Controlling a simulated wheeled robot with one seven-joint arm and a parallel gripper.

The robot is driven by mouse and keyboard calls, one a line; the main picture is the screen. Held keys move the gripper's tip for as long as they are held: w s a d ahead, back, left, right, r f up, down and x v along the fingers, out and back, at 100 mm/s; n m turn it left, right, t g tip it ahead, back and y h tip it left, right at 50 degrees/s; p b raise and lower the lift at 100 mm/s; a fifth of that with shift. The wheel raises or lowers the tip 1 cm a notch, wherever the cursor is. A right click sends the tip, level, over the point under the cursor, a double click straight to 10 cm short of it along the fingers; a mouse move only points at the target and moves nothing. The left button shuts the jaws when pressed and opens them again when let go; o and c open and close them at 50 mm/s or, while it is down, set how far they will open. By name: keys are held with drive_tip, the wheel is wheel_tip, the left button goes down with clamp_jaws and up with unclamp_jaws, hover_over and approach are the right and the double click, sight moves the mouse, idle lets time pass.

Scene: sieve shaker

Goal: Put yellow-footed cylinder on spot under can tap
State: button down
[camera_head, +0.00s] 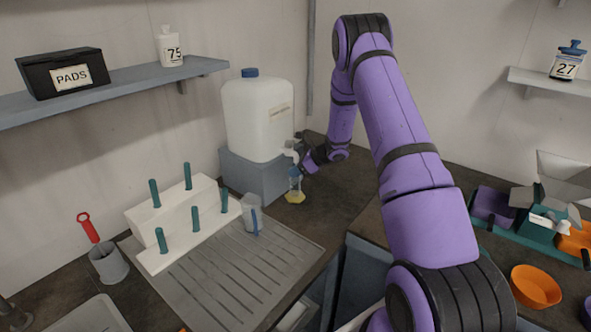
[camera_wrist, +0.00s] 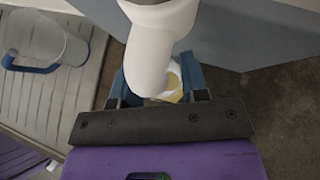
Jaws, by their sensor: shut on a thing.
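The yellow-footed cylinder (camera_head: 294,196) is a slim clear vessel with a yellow base, just below the can's tap (camera_head: 291,152) in the head view. My gripper (camera_head: 295,173) is shut on its upper part, coming in from the right. In the wrist view the white tap (camera_wrist: 152,55) hangs over my gripper (camera_wrist: 160,80) and hides most of the cylinder; a bit of its yellow foot (camera_wrist: 174,92) shows between the blue fingers. The white can (camera_head: 258,118) stands on a grey-blue block (camera_head: 262,178). I cannot tell whether the foot touches the counter, and the spot is hidden.
A clear jug with a blue handle (camera_head: 251,215) stands on the grooved draining board (camera_head: 235,275), beside a white rack with teal pegs (camera_head: 180,215). The block's wall is close to my gripper. Dark counter (camera_head: 325,185) to the right of the cylinder is clear.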

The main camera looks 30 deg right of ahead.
drive_tip(key=shift+f, duration=0.1)
drive_tip(key=c, duration=0.6)
unclamp_jaws()
drive_tip(key=shift+c, duration=0.2)
